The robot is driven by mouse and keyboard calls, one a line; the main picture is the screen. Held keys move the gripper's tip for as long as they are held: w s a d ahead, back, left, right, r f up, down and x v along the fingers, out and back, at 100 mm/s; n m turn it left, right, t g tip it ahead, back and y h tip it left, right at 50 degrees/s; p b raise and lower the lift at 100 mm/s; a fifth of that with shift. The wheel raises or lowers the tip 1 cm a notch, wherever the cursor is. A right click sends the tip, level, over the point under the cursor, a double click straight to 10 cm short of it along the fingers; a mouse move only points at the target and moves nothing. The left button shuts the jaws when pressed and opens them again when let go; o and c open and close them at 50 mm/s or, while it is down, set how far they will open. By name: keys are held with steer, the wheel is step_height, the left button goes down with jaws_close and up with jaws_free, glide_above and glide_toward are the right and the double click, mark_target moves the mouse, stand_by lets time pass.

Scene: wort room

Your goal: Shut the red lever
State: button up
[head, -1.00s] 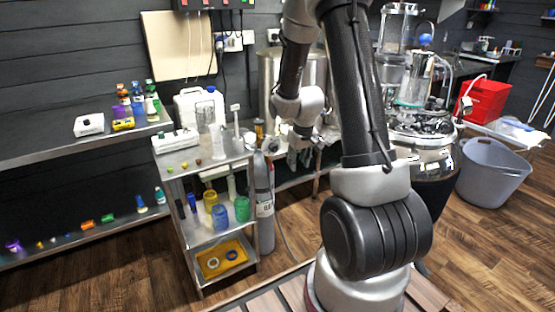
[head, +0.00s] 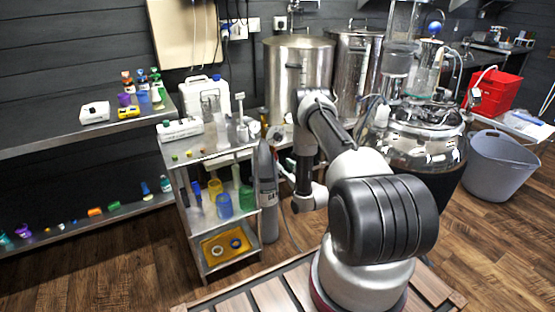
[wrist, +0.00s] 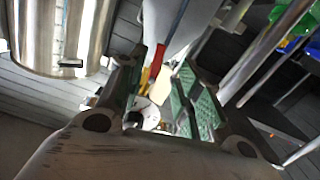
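In the wrist view a small red piece (wrist: 157,61), which looks like the red lever, shows between and beyond my fingers, with a yellow piece beside it. My gripper (wrist: 168,78) is open, its two green-padded fingers apart with nothing clearly held between them. Whether a finger touches the red piece cannot be told. In the head view my arm bends down beside the grey gas cylinder (head: 267,190). There the fingers and the lever cannot be made out.
A steel kettle (head: 296,75) stands behind my arm; it also shows in the wrist view (wrist: 65,35). A steel trolley (head: 187,225) with bottles and a yellow tray is left of the cylinder. A glass-topped vessel (head: 420,140) and grey tub (head: 500,168) stand right. Open floor lies front left.

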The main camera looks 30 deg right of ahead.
mark_target(276, 157)
steer(key=w, duration=0.7)
steer(key=shift+w+a+r, duration=0.1)
steer(key=shift+w+r, duration=0.2)
steer(key=shift+w, duration=0.1)
steer(key=shift+c, duration=0.4)
jaws_close()
